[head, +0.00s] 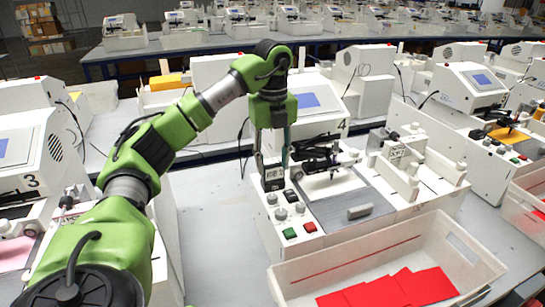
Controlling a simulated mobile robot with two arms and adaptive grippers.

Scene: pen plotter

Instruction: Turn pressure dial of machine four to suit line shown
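Machine four (318,122) is a white pen plotter with the number 4 on its front and a blue screen (309,100). I cannot tell which dial is the pressure dial. A white sheet (333,187) lies under the black pen carriage (318,155); no drawn line can be made out on it. My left gripper (273,166) points down over the panel's back end, fingers apart and apparently empty. My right gripper is out of view.
A white tray (459,279) with red sheets (398,289) stands in front of machine four. Machine three (22,150) is at the left, and another plotter (468,88) at the right. Bare tabletop (212,225) lies left of the panel.

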